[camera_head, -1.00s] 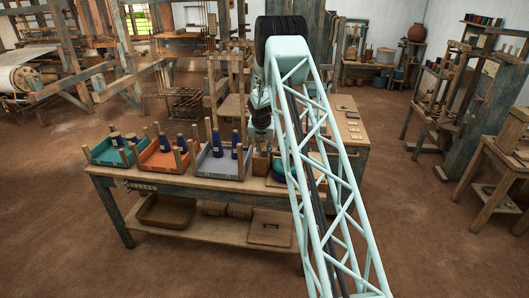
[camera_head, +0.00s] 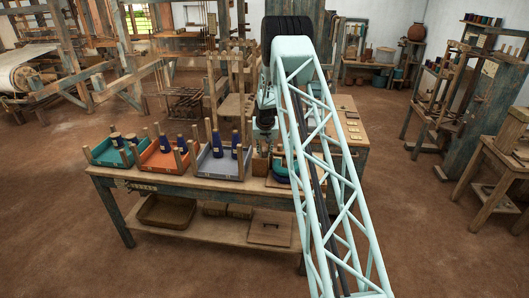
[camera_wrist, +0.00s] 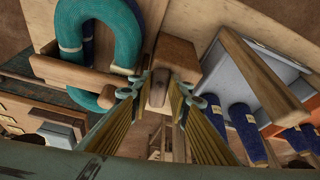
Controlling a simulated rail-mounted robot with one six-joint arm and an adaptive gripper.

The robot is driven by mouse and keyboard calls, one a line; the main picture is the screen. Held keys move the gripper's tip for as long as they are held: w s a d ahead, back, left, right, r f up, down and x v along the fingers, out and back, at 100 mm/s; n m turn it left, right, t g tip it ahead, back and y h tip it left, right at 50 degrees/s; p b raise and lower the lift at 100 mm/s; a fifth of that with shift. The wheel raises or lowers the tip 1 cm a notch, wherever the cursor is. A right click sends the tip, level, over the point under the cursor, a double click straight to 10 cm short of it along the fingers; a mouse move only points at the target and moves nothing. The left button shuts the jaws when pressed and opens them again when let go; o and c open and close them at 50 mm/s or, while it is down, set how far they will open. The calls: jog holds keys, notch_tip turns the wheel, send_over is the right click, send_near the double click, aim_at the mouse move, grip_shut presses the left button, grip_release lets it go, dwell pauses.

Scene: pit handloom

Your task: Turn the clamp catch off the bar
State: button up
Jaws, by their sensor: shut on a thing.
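Right of my gripper in the wrist view is a grey tray (camera_wrist: 235,62) with blue yarn cones (camera_wrist: 246,128). In the head view, a teal tray (camera_head: 108,153), an orange tray (camera_head: 160,160) and a grey tray (camera_head: 215,165) with wooden posts line the bench left of my arm.

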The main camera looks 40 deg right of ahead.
jog(key=shift+d+n+t+y+b, duration=0.1)
jog(key=shift+n+t+y+b, duration=0.25)
jog(key=shift+n+b, duration=1)
jog(key=n+y+b, duration=0.1)
jog(key=n+b, duration=0.2)
jog(key=b, duration=0.2)
jog(key=shift+d+f, duration=0.1)
jog(key=shift+f, duration=0.05)
jog(key=shift+s+n+b, duration=0.1)
jog(key=shift+n+b, duration=0.15)
jog(key=shift+b, duration=0.1)
jog(key=n+y+b, duration=0.1)
jog(key=n+b, duration=0.2)
jog(key=b, duration=0.1)
jog(key=shift+y, duration=0.35)
jog(key=n+y+b, duration=0.1)
jog(key=n+b, duration=0.1)
jog(key=n, duration=0.1)
jog(key=shift+d, duration=0.15)
jog(key=shift+n+g+y, duration=0.55)
jog(key=shift+n+y, duration=0.05)
jog(key=shift+n, duration=1.2)
